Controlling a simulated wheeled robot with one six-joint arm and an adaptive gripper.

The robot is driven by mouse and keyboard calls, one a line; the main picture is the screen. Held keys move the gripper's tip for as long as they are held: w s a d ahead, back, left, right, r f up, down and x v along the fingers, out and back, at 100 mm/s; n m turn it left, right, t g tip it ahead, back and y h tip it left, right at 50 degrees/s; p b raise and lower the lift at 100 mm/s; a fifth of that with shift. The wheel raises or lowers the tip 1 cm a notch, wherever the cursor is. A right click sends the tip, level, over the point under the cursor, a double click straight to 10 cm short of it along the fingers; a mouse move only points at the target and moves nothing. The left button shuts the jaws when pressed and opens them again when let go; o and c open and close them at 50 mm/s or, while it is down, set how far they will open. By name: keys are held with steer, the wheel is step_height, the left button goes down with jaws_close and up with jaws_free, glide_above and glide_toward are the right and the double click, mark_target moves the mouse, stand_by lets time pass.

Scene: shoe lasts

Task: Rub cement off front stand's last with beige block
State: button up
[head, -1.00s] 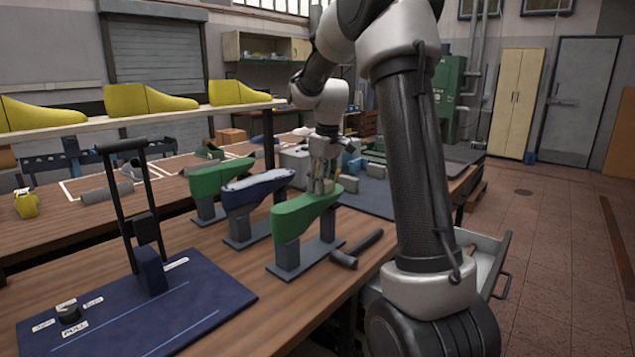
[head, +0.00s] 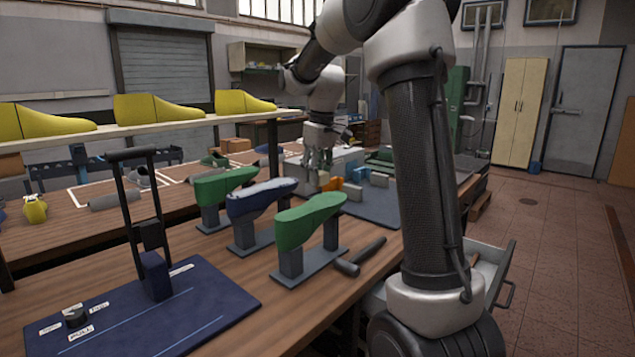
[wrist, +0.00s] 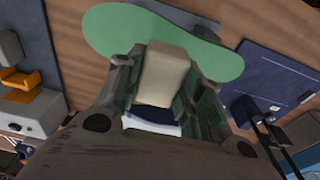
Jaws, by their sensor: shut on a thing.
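The front stand (head: 308,262) bears a green last (head: 308,222), sole up; I make out no cement on it. The last also shows in the wrist view (wrist: 110,28), beyond my fingertips. My gripper (head: 318,162) is shut on the beige block (wrist: 165,75), which sits between its two fingers in the wrist view. In the head view the gripper is up behind the front last, apart from it, and the block is hard to make out there. The middle stand's blue last (head: 260,200) has a pale whitish top. The rear stand holds another green last (head: 222,186).
A dark hammer-like tool (head: 360,258) lies right of the front stand. Orange (head: 333,184) and blue (head: 352,190) pieces lie behind, near a grey box. A navy board (head: 200,312) with a tall lever frame (head: 150,230) fills the front left. An open drawer (head: 487,265) stands right.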

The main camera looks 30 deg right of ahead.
steer(key=shift+r, duration=1)
